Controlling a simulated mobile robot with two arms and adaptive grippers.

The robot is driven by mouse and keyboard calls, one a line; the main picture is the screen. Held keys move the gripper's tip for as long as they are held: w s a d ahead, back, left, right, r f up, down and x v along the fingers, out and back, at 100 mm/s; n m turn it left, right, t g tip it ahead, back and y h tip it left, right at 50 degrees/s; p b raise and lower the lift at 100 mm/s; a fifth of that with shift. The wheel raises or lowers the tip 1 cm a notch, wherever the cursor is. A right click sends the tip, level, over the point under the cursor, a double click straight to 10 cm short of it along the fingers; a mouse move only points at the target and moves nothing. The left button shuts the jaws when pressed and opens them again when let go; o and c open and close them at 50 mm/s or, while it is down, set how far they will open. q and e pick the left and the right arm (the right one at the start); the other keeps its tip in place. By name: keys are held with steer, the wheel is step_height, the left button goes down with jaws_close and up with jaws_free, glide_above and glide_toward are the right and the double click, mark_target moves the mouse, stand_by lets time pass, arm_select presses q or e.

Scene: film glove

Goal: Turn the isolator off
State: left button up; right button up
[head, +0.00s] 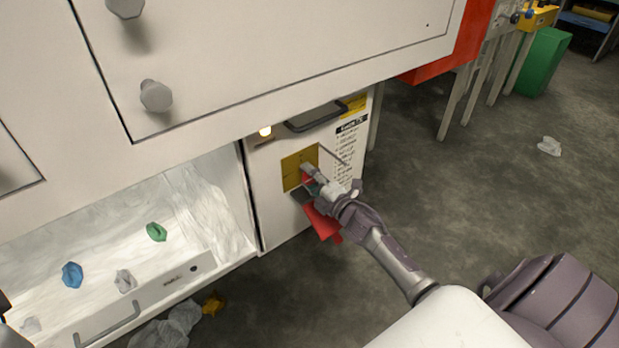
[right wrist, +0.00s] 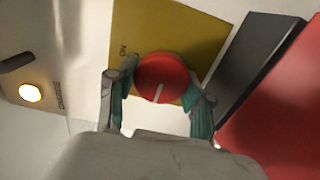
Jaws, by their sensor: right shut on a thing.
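The isolator is a round red knob (right wrist: 162,72) with a white pointer line, on a yellow plate (right wrist: 205,35) marked "ON" at the knob's left. In the right wrist view the pointer line runs down toward my gripper, not toward the "ON" mark. My right gripper (right wrist: 158,100) is shut on the knob, with a teal-padded finger on each side. In the head view the right gripper (head: 309,176) reaches the yellow plate (head: 291,170) on the white cabinet front and hides most of the knob.
A lit lamp (head: 265,131) and a dark handle (head: 316,117) sit above the plate. A red part (head: 323,222) hangs just below my gripper. An open white drawer (head: 150,292) at left holds crumpled pieces. Crumpled film (head: 172,328) lies on the floor; floor at right is mostly clear.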

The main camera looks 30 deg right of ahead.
stand_by(0.3)
steer(key=o, duration=1.1)
steer(key=shift+o, duration=0.2)
steer(key=s, duration=1.2)
steer(key=shift+d, duration=0.45)
